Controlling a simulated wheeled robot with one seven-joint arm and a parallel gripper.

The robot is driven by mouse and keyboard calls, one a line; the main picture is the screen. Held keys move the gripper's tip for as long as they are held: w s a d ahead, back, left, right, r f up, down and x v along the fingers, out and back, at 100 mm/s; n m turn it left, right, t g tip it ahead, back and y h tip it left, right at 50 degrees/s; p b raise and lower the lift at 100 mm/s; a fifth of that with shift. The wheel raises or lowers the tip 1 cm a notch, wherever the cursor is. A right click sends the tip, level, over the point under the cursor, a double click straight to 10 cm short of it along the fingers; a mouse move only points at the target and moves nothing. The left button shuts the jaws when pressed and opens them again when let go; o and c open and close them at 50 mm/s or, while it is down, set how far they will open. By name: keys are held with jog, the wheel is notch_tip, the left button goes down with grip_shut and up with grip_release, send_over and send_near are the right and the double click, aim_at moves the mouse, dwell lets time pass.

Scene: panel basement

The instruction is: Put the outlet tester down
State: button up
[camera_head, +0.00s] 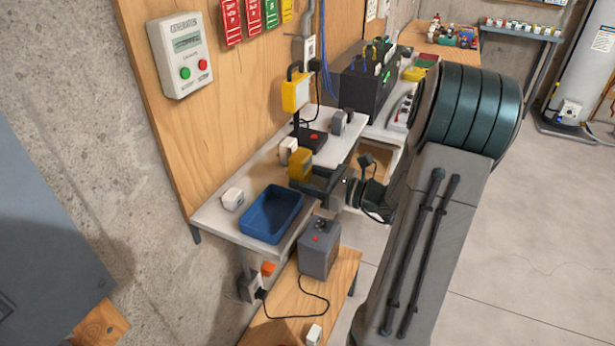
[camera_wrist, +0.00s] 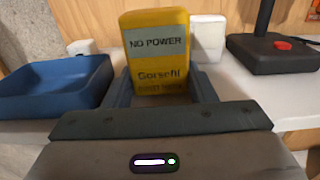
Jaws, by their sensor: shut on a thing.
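The outlet tester (camera_wrist: 158,55) is a yellow block with a grey label reading "NO POWER". It stands upright between the fingers of my gripper (camera_wrist: 160,92) in the wrist view. In the head view the yellow tester (camera_head: 300,165) is at the end of my gripper (camera_head: 306,182), over or on the white shelf (camera_head: 222,222), just right of and behind the blue tray (camera_head: 272,214). My gripper is shut on the tester. I cannot tell whether the tester's base touches the shelf; the gripper hides its lower edge.
The blue tray also shows in the wrist view (camera_wrist: 55,88). A white block (camera_head: 232,198) sits left of it and another (camera_head: 287,149) behind the tester. A black base with a red button (camera_head: 312,138) stands farther back. A grey box (camera_head: 320,248) stands on the lower wooden bench.

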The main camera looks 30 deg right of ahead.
jog(key=o, duration=1.4)
jog(key=shift+f, duration=0.1)
jog(key=shift+r+p, duration=0.4)
jog(key=shift+r, duration=0.2)
jog(key=b+v, duration=0.2)
jog(key=v, duration=1)
